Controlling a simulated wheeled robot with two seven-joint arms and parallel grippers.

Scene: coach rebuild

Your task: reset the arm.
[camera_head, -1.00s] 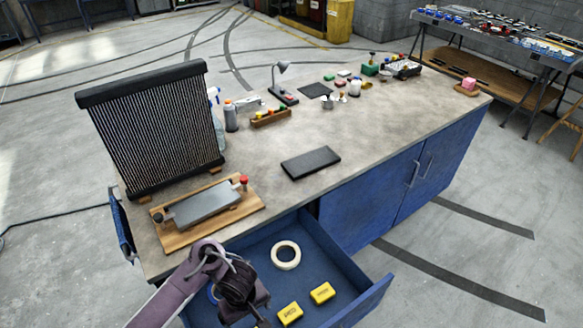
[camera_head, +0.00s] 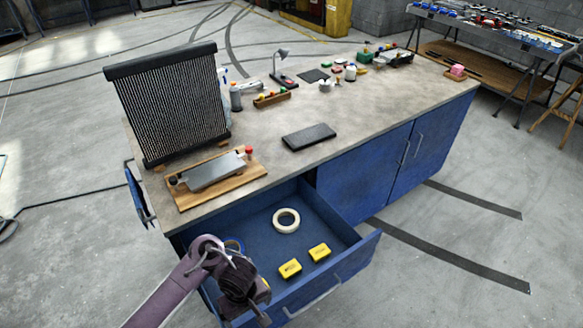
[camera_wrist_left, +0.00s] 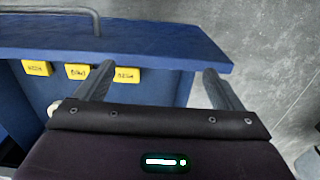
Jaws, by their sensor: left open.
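My left gripper (camera_head: 246,306) is at the bottom of the head view, over the near left corner of the open blue drawer (camera_head: 340,243). Its jaws are open, and the left wrist view shows the two fingers apart (camera_wrist_left: 156,76) with nothing held between them. The drawer front (camera_wrist_left: 150,42) crosses the left wrist view beyond the fingers. Three yellow boxes show inside it, one of them (camera_wrist_left: 77,72) in the middle. In the head view the gripper partly hides one box. My right gripper is not in view.
The workbench (camera_head: 345,115) carries a black finned radiator (camera_head: 172,105), a wooden board (camera_head: 248,170) and a dark flat slab (camera_head: 309,136). Open floor (camera_head: 460,280) lies to the right.

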